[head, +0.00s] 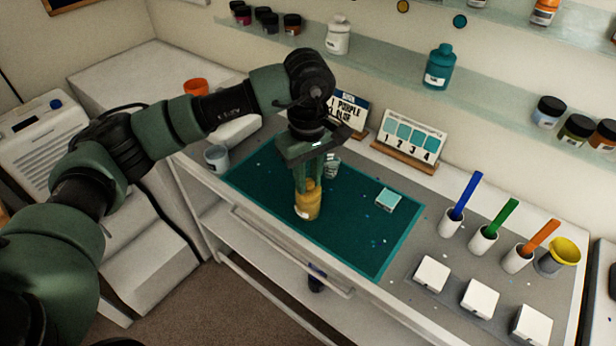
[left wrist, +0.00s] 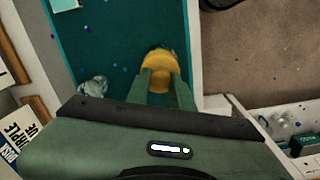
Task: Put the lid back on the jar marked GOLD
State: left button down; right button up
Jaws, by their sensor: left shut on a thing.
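My left gripper (head: 309,184) points down over the teal mat and is shut on the upper part of a gold-yellow bottle (head: 306,206). The bottle is upright, with a small white label too small to read. It is at the mat near its front edge; I cannot tell whether it touches the mat. In the left wrist view the gold bottle (left wrist: 158,61) shows between the fingers (left wrist: 160,88). I cannot make out the word GOLD on any jar, and no loose lid is clear. My right gripper is not in view.
The teal mat (head: 258,178) also holds a clear cup (head: 332,166) and a small teal-topped box (head: 388,199). A grey cup (head: 216,158) stands left. Number cards (head: 410,138) stand behind. Coloured sticks in white cups (head: 483,240) and white blocks (head: 480,297) are right. Shelves hold jars.

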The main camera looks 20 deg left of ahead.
pick_arm(q)
jog(key=shift+b, duration=0.4)
dwell(0.6)
jog(key=c, duration=1.1)
grip_release()
jog(key=shift+c, duration=0.2)
jog(key=shift+o, duration=0.3)
jog(key=o, duration=0.4)
jog(key=shift+r+p, duration=1.45)
jog(key=shift+r, duration=2.05)
